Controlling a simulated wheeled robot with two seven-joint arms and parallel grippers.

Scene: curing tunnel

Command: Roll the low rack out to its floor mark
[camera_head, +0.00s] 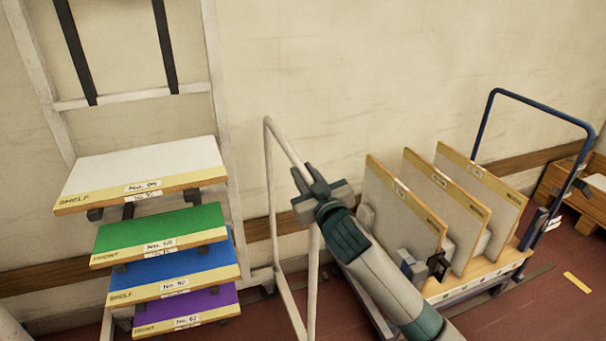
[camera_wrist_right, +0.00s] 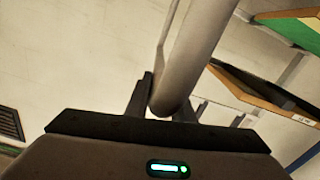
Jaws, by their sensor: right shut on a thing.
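A white tube frame (camera_head: 272,195) stands upright beside a rack of coloured shelf boards. My right gripper (camera_head: 308,183) is shut on the sloping top bar of this frame. In the right wrist view the pale tube (camera_wrist_right: 192,55) runs between the fingers of my right gripper (camera_wrist_right: 165,100). The rack's boards are white (camera_head: 150,165), green (camera_head: 165,228), blue (camera_head: 180,268) and purple (camera_head: 190,305), with labelled yellow front edges. The rack's lower part is cut off by the picture edge. My left gripper is not in view.
A wooden-decked cart (camera_head: 465,283) with a blue handle (camera_head: 540,105) carries three upright boards (camera_head: 445,190) close to my right forearm. A yellow strip (camera_head: 577,283) lies on the red floor at right. A wooden crate (camera_head: 578,195) stands behind it. The wall is close behind everything.

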